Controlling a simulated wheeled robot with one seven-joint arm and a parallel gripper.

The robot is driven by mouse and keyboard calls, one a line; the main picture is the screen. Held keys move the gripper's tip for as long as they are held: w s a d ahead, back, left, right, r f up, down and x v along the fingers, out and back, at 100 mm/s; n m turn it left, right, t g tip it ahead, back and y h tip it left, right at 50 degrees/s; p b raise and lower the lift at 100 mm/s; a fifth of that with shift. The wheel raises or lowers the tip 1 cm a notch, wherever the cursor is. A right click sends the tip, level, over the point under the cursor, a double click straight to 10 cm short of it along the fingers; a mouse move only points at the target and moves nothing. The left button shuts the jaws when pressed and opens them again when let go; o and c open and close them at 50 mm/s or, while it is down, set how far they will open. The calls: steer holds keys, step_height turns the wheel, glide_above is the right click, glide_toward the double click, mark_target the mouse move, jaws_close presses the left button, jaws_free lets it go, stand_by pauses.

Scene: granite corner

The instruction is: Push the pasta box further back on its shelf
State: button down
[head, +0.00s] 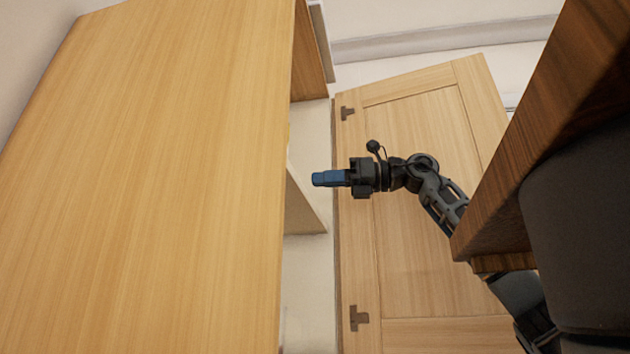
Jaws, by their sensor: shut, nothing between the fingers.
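My gripper (322,179) is in the middle of the head view, with its blue fingers shut and pointing left. Nothing shows between them. The fingertips are in front of the pale opening of the wooden cabinet (170,180), a little to the right of its large panel's edge. A pale shelf (303,208) shows in part behind and below the fingertips. I cannot make out the pasta box; the large cabinet panel hides most of the inside.
A wooden cabinet door (420,210) with dark hinges stands open behind my arm. A dark brown wooden edge (535,130) fills the right side, close to my arm. A pale wall (430,20) shows at the top.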

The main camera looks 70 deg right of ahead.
steer(key=w+p, duration=0.1)
steer(key=w, duration=0.2)
steer(key=w+a+p, duration=0.1)
steer(key=w, duration=0.3)
steer(key=w+a+p, duration=0.1)
steer(key=w, duration=0.2)
steer(key=shift+w+r, duration=0.1)
steer(key=shift+w, duration=0.15)
steer(key=shift+w+a, duration=0.1)
steer(key=shift+w, duration=0.5)
